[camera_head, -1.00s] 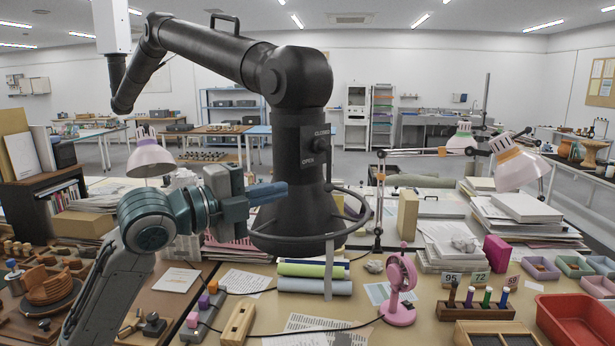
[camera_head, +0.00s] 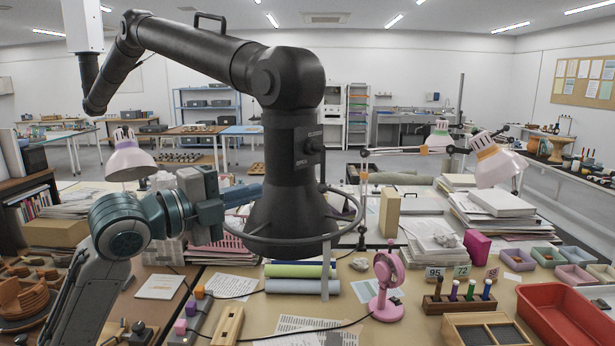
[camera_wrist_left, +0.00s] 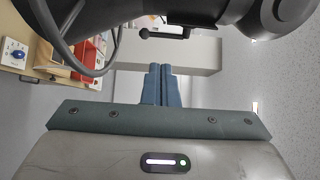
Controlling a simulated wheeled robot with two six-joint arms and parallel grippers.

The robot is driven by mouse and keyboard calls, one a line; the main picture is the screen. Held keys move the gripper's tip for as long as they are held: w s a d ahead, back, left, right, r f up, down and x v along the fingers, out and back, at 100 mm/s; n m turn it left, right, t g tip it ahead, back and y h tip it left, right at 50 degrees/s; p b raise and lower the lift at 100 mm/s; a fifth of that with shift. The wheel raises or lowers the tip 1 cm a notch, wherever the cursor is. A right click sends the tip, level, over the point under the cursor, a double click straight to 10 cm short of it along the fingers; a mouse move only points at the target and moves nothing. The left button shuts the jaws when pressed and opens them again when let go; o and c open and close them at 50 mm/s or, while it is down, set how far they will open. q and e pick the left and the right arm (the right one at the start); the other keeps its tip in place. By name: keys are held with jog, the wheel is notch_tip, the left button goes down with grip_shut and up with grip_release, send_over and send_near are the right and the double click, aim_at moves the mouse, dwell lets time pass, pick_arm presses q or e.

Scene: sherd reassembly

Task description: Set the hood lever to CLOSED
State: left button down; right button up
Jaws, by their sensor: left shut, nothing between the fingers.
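The black fume hood (camera_head: 290,205) hangs from a jointed arm, with a ring around its lower rim. On its neck is a plate marked CLOSED above and OPEN below, with a dark lever knob (camera_head: 315,146) beside the words. Which mark the lever points to is too small to tell. My left gripper (camera_head: 258,191) is shut and empty, left of the hood and lower than the plate. In the left wrist view, its blue fingers (camera_wrist_left: 160,85) are together; the dark hood (camera_wrist_left: 150,8) fills the top, and a short black rod (camera_wrist_left: 165,33) shows ahead. My right gripper is out of view.
The hood's ring (camera_head: 350,228) curves close to my left gripper. A red tray (camera_head: 565,315) lies at the right.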

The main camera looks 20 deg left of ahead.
pick_arm(q)
jog(key=p+x, duration=0.5)
jog(key=x, duration=0.7)
jog(key=shift+r+p, duration=0.15)
jog(key=shift+p, duration=0.15)
jog(key=shift+w+d+p, duration=0.3)
jog(key=shift+w+d, duration=0.05)
jog(key=shift+w, duration=0.3)
jog(key=b, duration=0.3)
jog(key=w+f+t+b, duration=0.1)
jog(key=b, duration=0.2)
jog(key=shift+d+f+h, duration=0.25)
jog(key=shift+f+h, duration=0.05)
jog(key=shift+h, duration=0.1)
jog(key=shift+w+d+b, duration=0.2)
jog(key=shift+w+b, duration=0.25)
jog(key=shift+w+r, duration=0.1)
